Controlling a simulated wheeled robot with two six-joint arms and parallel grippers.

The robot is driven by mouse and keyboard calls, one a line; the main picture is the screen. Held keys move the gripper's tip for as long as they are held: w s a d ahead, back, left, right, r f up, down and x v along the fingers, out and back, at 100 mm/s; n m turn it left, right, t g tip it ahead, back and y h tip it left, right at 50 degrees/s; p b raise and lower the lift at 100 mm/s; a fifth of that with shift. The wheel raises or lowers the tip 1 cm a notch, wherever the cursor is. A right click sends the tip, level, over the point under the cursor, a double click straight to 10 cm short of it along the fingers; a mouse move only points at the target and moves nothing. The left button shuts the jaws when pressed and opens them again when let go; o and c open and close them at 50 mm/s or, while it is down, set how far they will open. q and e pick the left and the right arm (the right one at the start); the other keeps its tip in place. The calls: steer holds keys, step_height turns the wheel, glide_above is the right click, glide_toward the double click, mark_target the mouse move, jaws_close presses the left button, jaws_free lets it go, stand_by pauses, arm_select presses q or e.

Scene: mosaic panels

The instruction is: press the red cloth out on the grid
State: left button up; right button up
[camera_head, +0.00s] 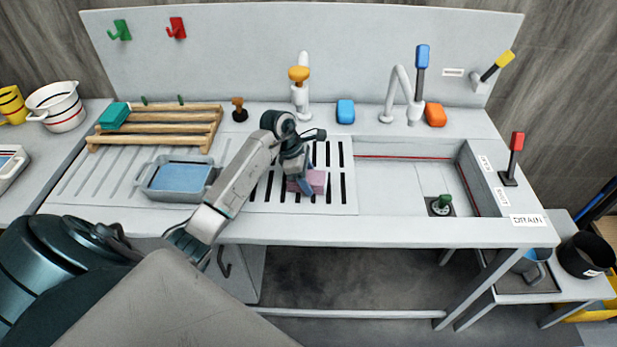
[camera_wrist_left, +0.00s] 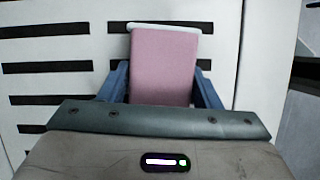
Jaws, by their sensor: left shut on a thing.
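The cloth (camera_head: 317,180), pinkish red and folded into a block, is at the slotted grid (camera_head: 335,205) in the middle of the counter. My left gripper (camera_head: 306,184) points down at it and is shut on it. In the left wrist view the cloth (camera_wrist_left: 165,65) stands between the two blue fingers (camera_wrist_left: 160,88), with a pale edge along its far end. The black slots of the grid (camera_wrist_left: 55,67) show behind it. I cannot tell whether the cloth touches the grid. My right gripper is not in view.
A grey tub of blue water (camera_head: 180,178) stands left of the grid, with a wooden rack (camera_head: 160,125) behind it. A blue sponge (camera_head: 345,111) and an orange one (camera_head: 435,115) sit at the back.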

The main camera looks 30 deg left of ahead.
arm_select(q)
steer(key=shift+w+r+p, duration=0.1)
steer(key=shift+r+p, duration=1.05)
steer(key=shift+r, duration=2.25)
steer(key=shift+f, duration=0.15)
